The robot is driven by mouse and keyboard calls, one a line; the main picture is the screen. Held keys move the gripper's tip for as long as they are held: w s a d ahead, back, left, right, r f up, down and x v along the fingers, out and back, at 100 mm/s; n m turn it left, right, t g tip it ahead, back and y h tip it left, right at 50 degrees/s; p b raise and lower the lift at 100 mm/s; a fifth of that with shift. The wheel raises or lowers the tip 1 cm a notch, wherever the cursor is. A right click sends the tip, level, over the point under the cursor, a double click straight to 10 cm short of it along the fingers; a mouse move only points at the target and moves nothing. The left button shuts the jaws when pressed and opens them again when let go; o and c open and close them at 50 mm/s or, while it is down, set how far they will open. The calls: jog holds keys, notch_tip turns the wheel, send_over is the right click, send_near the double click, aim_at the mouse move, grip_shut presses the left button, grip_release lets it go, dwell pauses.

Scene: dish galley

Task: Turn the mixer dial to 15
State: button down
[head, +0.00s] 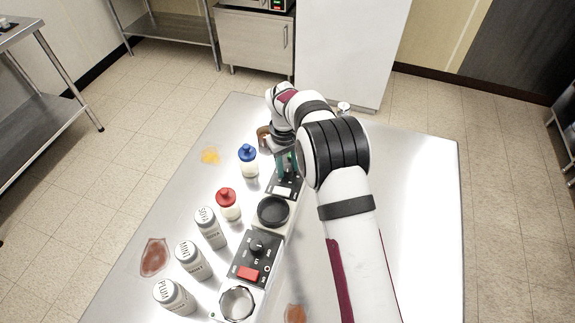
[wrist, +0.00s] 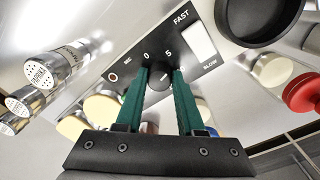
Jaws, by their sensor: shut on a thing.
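The mixer dial (wrist: 160,84) is a dark round knob on a black panel marked FAST and SLOW in the wrist view. The figures 0 and 5 show on the panel beyond it; a further figure is partly covered by the right finger. A short pale mark shows on the knob, but I cannot tell exactly which figure it points to. My gripper (wrist: 161,73) has green fingers, one on each side of the dial, and is shut on it. In the head view my gripper (head: 285,168) is over the far panel (head: 289,190), and the dial there is hidden by the fingers.
A white switch (wrist: 201,45) sits beside the dial. A black round bowl (head: 273,211) separates this panel from a nearer one with a red switch (head: 247,273) and its own knob (head: 257,248). A blue-topped jar (head: 248,160), a red-topped jar (head: 228,205) and labelled shakers (head: 210,229) stand left.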

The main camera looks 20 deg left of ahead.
jog(key=m, duration=0.5)
jog(key=shift+w+a+m, duration=0.1)
jog(key=shift+m, duration=0.2)
jog(key=m, duration=0.9)
jog(key=shift+m+g, duration=0.3)
jog(key=shift+m, duration=0.1)
jog(key=m, duration=0.4)
jog(key=shift+w+m, duration=0.1)
jog(key=shift+m, duration=0.3)
jog(key=c, duration=0.5)
grip_release()
